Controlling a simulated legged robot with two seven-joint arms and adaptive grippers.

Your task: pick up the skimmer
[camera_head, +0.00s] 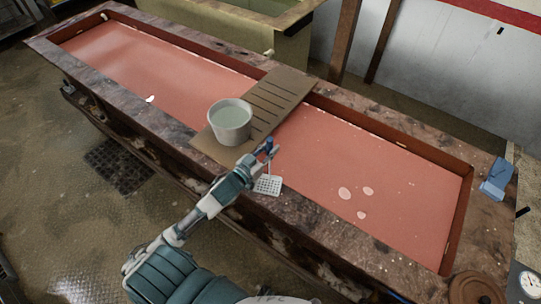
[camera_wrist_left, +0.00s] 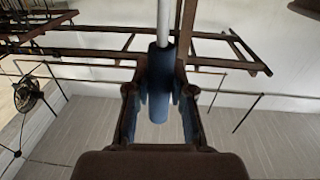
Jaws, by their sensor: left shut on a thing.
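The skimmer has a white perforated square head (camera_head: 267,185) and a blue handle (camera_head: 268,144). In the head view the head hangs near the front rim of the vat, below my left gripper (camera_head: 262,152). My left gripper is shut on the blue handle. In the left wrist view the blue grip (camera_wrist_left: 160,85) lies between the two fingers (camera_wrist_left: 160,100), with a pale shaft running up out of the picture. Whether the head touches the rim or the liquid cannot be told. My right gripper does not show.
A long vat (camera_head: 380,235) of reddish liquid has a wide stone-like rim and a few pale patches afloat. A slatted board (camera_head: 272,103) lies across it, bearing a grey bucket (camera_head: 230,122) close to my left gripper. A blue object (camera_head: 496,179) sits on the right rim.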

